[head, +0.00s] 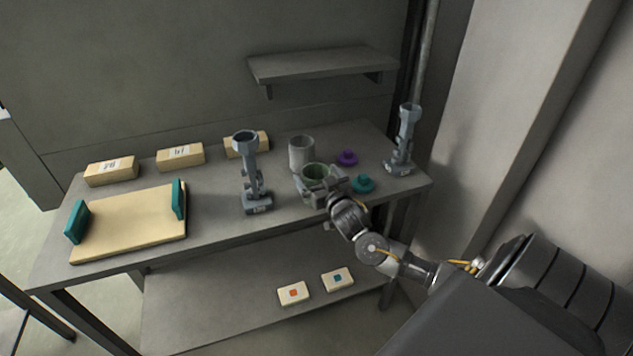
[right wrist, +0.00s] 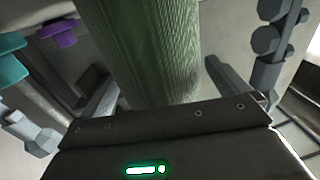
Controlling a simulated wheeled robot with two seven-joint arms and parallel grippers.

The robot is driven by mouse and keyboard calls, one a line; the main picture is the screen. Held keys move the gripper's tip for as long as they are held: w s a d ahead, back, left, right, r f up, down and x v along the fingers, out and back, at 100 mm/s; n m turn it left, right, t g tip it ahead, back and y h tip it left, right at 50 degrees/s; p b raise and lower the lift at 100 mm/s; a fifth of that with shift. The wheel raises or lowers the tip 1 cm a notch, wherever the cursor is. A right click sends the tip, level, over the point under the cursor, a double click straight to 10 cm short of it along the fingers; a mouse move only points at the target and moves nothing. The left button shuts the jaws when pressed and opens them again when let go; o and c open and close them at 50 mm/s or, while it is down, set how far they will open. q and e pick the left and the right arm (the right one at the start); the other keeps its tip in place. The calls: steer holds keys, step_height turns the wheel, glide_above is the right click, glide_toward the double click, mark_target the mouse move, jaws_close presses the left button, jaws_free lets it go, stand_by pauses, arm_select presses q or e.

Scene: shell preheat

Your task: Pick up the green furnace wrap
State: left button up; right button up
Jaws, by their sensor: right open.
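The green furnace wrap (head: 314,172) is an open-topped green cylinder standing upright on the table, right of the middle. In the right wrist view it is a ribbed green wall (right wrist: 150,50) that fills the upper middle. My right gripper (head: 318,190) is open at the near side of the wrap. In the right wrist view one finger shows on each side of the wrap (right wrist: 158,92), with gaps visible. The gripper hides the lower part of the wrap in the head view. My left gripper is not in view.
Grey stands rise at left (head: 251,180) and right (head: 405,140). A purple knobbed piece (head: 347,158) and a teal one (head: 363,184) lie to the right. A tan board (head: 130,225) with teal grips and several boxes occupy the left.

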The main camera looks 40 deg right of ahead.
steer(key=shift+w+d, duration=0.1)
steer(key=shift+w, duration=0.5)
steer(key=c, duration=1)
